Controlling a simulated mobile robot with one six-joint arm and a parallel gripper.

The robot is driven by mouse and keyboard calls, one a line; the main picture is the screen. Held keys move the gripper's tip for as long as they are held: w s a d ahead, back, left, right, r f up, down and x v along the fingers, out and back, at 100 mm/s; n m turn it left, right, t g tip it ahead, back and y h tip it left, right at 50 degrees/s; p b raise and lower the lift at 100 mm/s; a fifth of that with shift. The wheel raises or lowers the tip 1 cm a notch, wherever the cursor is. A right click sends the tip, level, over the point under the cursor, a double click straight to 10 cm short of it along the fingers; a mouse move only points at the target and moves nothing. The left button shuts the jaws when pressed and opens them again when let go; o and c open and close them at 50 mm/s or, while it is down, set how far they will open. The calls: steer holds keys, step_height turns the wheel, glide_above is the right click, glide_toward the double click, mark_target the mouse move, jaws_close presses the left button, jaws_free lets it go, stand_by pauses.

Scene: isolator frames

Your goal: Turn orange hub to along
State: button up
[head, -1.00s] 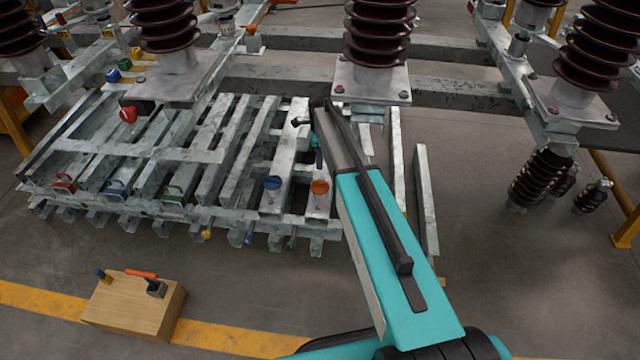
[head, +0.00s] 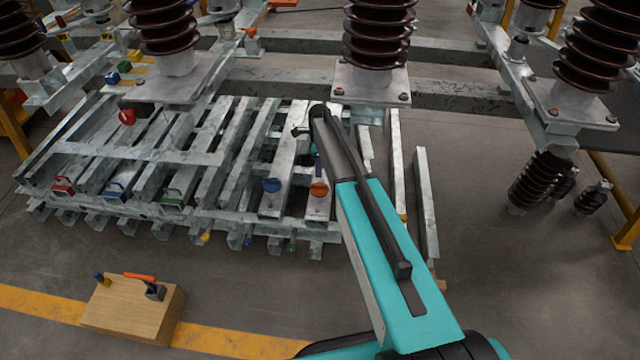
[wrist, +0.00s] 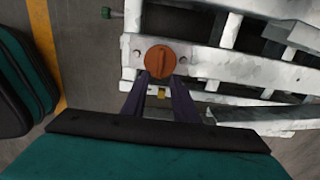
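The orange hub (head: 319,188) is a round knob on a pale metal bar near the right front of the steel frame. In the wrist view the orange hub (wrist: 160,60) is a disc just ahead of my fingertips, with a faint ridge whose direction I cannot tell surely. My gripper (wrist: 160,77) is open, its two dark purple fingers apart at the near edge of the hub. Contact cannot be told. In the head view my gripper (head: 318,168) is mostly hidden behind my arm, with a purple finger showing just above the hub.
A blue hub (head: 272,185) sits on the neighbouring bar to the left. Red, blue and green handles line the front left. A red knob (head: 127,117) is further back. A wooden block (head: 135,310) stands on the floor at the front left. Brown insulators (head: 378,35) rise behind.

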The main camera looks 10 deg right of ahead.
mark_target(320, 185)
step_height(320, 185, down, 9)
steer(key=shift+f, duration=0.2)
stand_by(0.3)
jaws_close()
steer(key=shift+d, duration=0.15)
